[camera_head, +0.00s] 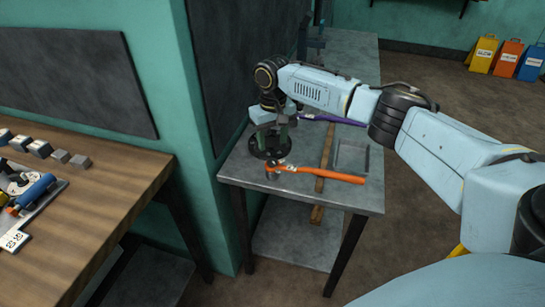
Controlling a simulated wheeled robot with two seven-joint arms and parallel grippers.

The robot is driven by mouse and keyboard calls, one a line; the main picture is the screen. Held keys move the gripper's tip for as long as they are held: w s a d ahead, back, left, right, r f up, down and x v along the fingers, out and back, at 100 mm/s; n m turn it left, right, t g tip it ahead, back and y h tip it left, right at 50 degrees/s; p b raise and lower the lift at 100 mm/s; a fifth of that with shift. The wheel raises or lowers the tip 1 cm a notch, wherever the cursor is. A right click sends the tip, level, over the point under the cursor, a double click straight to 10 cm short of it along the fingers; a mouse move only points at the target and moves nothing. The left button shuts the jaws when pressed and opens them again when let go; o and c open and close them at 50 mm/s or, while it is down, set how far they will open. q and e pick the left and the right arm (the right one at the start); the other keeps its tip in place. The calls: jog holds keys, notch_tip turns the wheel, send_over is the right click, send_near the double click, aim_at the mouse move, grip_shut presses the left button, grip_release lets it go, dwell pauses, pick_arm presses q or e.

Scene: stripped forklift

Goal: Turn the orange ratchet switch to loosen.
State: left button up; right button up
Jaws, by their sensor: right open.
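The orange ratchet (318,173) lies on the grey metal table, with its round head at the left and its handle reaching right. The small switch on the head is too small to make out. My right arm comes in from the right, and my right gripper (272,136) hangs down over the table's left part, just behind the ratchet head. It is open and does not hold the ratchet. A dark round-based piece (270,148) stands below it, and the fingertips are hard to tell apart from it. My left gripper is out of view.
A purple tool (327,117) lies behind, partly hidden by my arm. A metal square (353,157) and a wooden strip (325,162) are near the ratchet. A teal wall corner (180,80) borders the grey table (345,195) at left; a wooden bench (110,190) stands beyond it.

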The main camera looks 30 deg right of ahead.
aim_at(273, 161)
notch_tip(273, 161, down, 7)
jog(key=shift+r+b, duration=0.1)
jog(key=shift+b, duration=0.35)
jog(key=c, duration=1)
jog(key=shift+r, duration=0.1)
